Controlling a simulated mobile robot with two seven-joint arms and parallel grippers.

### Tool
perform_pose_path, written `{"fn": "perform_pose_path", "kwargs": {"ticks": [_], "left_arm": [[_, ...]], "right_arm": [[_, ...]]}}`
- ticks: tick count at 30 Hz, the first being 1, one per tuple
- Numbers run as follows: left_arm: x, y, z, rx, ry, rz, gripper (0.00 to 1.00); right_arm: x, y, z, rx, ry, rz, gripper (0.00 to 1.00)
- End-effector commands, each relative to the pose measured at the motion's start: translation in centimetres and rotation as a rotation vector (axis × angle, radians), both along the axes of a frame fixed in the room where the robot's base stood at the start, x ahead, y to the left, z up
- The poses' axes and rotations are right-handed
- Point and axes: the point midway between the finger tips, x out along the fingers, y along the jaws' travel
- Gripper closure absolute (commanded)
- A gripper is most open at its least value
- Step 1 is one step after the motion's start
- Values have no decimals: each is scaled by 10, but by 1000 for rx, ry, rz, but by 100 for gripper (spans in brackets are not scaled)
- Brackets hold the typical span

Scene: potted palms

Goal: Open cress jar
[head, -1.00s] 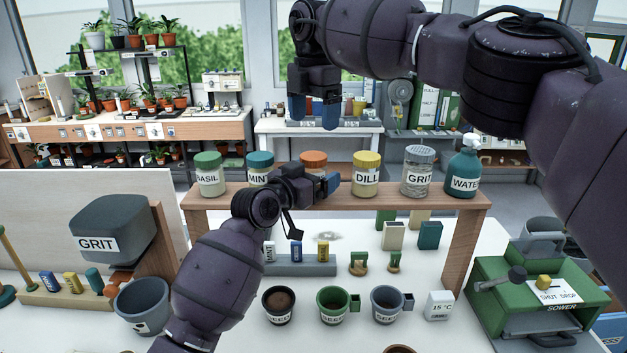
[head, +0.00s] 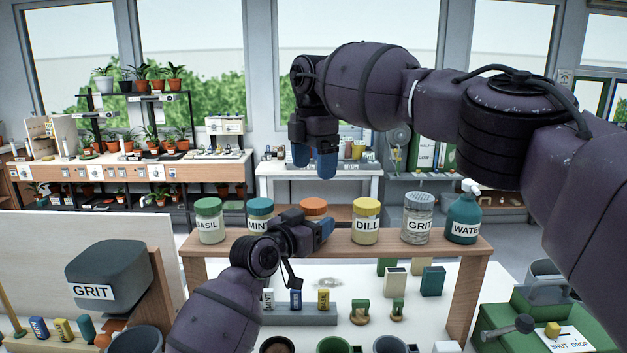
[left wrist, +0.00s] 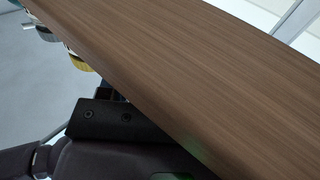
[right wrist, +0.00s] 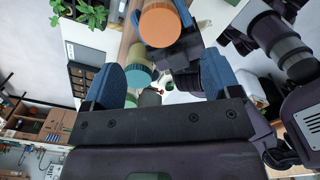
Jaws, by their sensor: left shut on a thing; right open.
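The jar with the orange lid (head: 313,207) stands on the wooden shelf between the MINT jar (head: 260,208) and the DILL jar (head: 366,221). Its label is hidden behind my left gripper (head: 322,230), so I cannot read whether it says cress. My left gripper is shut on this jar's body from the front, with the lid above it. My right gripper (head: 312,165) is open and empty, fingers down, above the orange lid and apart from it. In the right wrist view the orange lid (right wrist: 160,24) shows beyond the open fingers.
The BASIL jar (head: 209,222), GRIT shaker (head: 417,219) and WATER bottle (head: 463,218) share the shelf (head: 400,245). The shelf board (left wrist: 190,70) fills much of the left wrist view. A GRIT hopper (head: 108,277) stands left and a green sower (head: 545,325) right.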

Motion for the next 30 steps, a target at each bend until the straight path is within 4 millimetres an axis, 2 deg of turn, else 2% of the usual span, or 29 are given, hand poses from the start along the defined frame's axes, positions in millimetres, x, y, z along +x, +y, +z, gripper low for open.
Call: {"fn": "perform_pose_path", "kwargs": {"ticks": [6, 11, 24, 30], "left_arm": [[0, 0, 0, 0, 0, 0, 100], [0, 0, 0, 0, 0, 0, 100], [0, 0, 0, 0, 0, 0, 100], [0, 0, 0, 0, 0, 0, 100]], "right_arm": [[0, 0, 0, -1, -1, -165, 17], [0, 0, -6, -1, 0, -203, 17], [0, 0, -63, 0, 2, -203, 17], [0, 0, -77, -1, -1, -203, 17]]}}
